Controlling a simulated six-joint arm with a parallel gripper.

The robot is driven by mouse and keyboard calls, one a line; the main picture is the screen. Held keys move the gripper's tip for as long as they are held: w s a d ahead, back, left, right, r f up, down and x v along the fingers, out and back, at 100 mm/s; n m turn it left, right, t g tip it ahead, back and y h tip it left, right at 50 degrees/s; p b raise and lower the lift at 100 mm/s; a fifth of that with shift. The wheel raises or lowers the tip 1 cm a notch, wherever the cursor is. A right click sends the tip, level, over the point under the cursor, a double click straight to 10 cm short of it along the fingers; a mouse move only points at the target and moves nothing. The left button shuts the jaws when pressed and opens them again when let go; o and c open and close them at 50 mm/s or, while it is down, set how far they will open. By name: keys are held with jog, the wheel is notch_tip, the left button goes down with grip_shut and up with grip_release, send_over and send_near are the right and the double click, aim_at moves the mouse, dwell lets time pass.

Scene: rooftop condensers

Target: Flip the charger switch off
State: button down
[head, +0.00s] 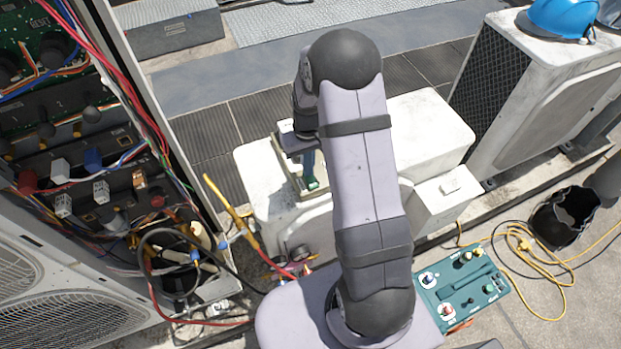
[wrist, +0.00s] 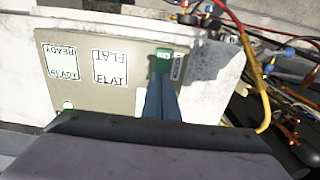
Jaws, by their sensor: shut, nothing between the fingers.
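The charger is a beige panel (wrist: 125,95) on the white condenser unit; in the head view (head: 280,152) my arm partly covers it. Its green switch (wrist: 163,58) has small pale markings and sits near the panel's edge, beside a narrow label. The switch also shows as a green patch in the head view (head: 312,184). A small green light (wrist: 68,106) glows on the panel. My gripper (wrist: 161,80) is shut and empty, its blue-grey fingertips right at the switch. I cannot tell whether they touch it. In the head view my gripper (head: 308,172) points down at it.
Two labels reading READY (wrist: 62,62) and FLAT (wrist: 109,67) are on the panel. An open cabinet with loose wiring (head: 90,150) stands left. A yellow hose (head: 232,208) lies near the unit. A teal box (head: 462,288) and black bucket (head: 565,215) are right.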

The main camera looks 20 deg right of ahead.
jog(key=shift+f, duration=0.2)
notch_tip(320, 180, up, 7)
jog(key=p, duration=0.5)
jog(key=shift+p, duration=0.3)
dwell(0.7)
